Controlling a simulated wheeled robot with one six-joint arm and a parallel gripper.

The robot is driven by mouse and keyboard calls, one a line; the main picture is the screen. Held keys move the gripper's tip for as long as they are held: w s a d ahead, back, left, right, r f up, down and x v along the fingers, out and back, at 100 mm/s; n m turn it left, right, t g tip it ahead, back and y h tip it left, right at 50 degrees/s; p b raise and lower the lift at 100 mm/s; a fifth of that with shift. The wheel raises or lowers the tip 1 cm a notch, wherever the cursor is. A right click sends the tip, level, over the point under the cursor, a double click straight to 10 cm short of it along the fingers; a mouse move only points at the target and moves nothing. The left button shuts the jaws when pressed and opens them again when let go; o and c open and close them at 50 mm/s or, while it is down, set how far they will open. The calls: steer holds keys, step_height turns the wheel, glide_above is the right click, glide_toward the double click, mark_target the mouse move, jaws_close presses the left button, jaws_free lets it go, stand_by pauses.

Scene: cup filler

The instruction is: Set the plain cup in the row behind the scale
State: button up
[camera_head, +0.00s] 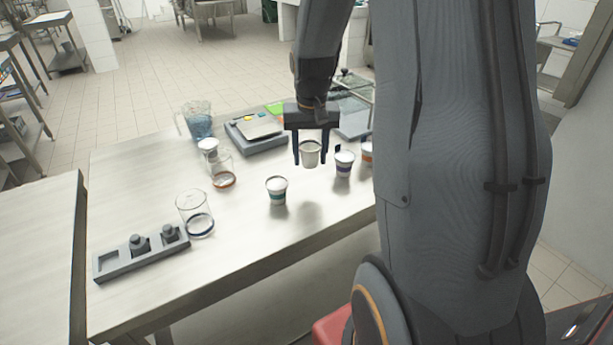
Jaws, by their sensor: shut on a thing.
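My gripper (310,162) hangs over the table's right part with its fingers pointing down. It is shut on the plain pale cup (309,154), one finger on each side. The cup is upright and looks lifted above the tabletop, with a soft shadow below it. The grey scale (255,133) with a flat plate lies to the left of my gripper. A cup with a teal band (276,191) stands to the lower left of the held cup. A cup with a purple band (344,164) stands close on its right. A cup with an orange band (367,153) is partly hidden by my arm.
A jug of blue liquid (199,121), a white-topped container (208,147) and two glass beakers (222,171) (196,214) stand left. A grey holder (140,254) with dark weights lies at the front left. Flat trays (352,118) lie behind my gripper. The front middle is clear.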

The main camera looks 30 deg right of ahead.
mark_target(310, 149)
steer(key=shift+a+f+p, duration=0.1)
steer(key=shift+f+p, duration=0.6)
steer(key=shift+f, duration=2.95)
steer(key=shift+f, duration=0.15)
steer(key=o, duration=1)
steer(key=r, duration=0.4)
steer(key=s+r+b, duration=0.1)
steer(key=r, duration=0.3)
steer(key=r+b, duration=0.1)
steer(key=r, duration=0.2)
steer(key=shift+s+a+r, duration=0.15)
steer(key=shift+a+r, duration=0.15)
steer(key=shift+r, duration=0.1)
steer(key=s+a+f+n, duration=0.4)
steer(key=s+a+n, duration=0.1)
steer(key=s+a, duration=0.9)
steer(key=shift+a+f+y, duration=0.2)
steer(key=shift+y, duration=0.1)
